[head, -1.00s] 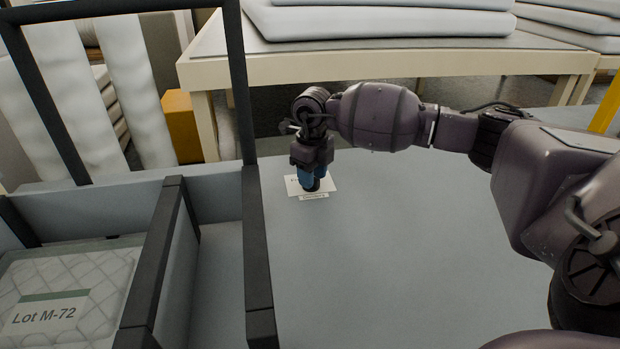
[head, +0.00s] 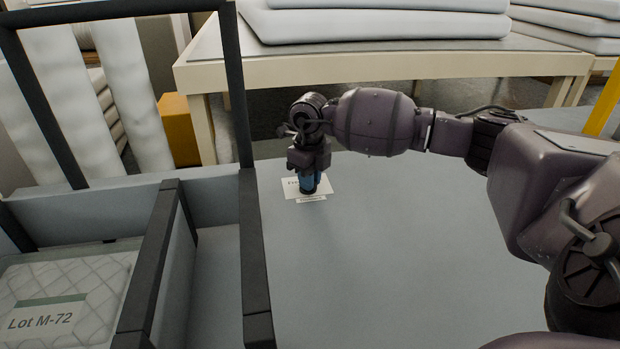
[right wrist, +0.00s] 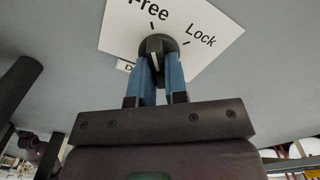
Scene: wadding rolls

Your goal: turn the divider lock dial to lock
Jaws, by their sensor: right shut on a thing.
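The lock dial (right wrist: 157,42) is a small dark round knob on a white card (right wrist: 205,30) that reads "Free" and "Lock", with a short tick by each word. My right gripper (right wrist: 160,68) points down over it, its blue fingers shut on the knob from both sides. A pale line shows on the knob between the fingers; which tick the dial points to I cannot tell. In the head view my right gripper (head: 309,188) stands over the card (head: 322,186) and hides the dial. My left gripper is not in view.
A dark-framed divider (head: 160,255) and bin walls stand left of the card. A quilted pad labelled "Lot M-72" (head: 90,275) lies in the left bin. A table (head: 390,65) with white wadding stands behind. The grey surface (head: 400,250) right of the card is clear.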

